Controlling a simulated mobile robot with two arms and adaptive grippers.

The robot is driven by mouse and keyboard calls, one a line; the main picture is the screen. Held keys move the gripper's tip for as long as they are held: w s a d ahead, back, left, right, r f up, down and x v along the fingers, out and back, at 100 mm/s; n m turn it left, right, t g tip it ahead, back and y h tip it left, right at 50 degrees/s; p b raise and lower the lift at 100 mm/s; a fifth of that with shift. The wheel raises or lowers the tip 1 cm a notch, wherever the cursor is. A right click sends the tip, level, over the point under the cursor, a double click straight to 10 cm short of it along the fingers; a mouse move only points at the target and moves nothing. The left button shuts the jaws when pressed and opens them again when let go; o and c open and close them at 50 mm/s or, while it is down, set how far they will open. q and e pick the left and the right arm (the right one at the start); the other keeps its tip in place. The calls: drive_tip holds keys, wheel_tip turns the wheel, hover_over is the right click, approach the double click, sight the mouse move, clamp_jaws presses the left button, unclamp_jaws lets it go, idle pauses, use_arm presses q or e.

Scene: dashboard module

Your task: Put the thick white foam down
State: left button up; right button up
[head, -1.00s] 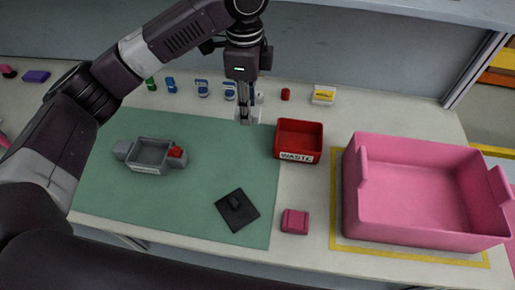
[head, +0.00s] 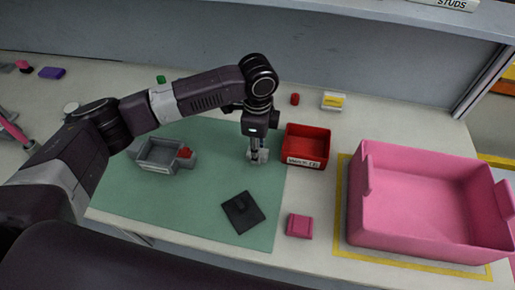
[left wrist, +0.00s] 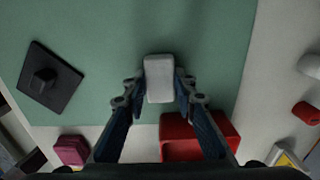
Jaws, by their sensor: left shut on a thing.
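My left gripper (head: 257,157) points down over the right edge of the green mat (head: 190,205). It is shut on the thick white foam (left wrist: 159,78), a pale rounded block. In the left wrist view the foam sits between the two fingertips with the green mat behind it. I cannot tell whether the foam touches the mat. My right gripper is in neither view.
The red waste bin (head: 307,147) stands close to the right of my left gripper. A black square plate (head: 242,212) and a grey tray (head: 160,156) lie on the mat. A pink block (head: 299,226) and a large pink crate (head: 425,240) stand to the right.

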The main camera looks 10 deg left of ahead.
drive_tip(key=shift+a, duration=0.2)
use_arm(q)
drive_tip(key=shift+f, duration=0.1)
drive_tip(key=o, duration=0.7)
drive_tip(key=shift+o, duration=0.2)
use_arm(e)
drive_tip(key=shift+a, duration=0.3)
use_arm(q)
wheel_tip(320, 180, up, 12)
drive_tip(key=b, duration=0.1)
drive_tip(key=shift+r+b, duration=0.2)
drive_tip(key=shift+b, duration=0.1)
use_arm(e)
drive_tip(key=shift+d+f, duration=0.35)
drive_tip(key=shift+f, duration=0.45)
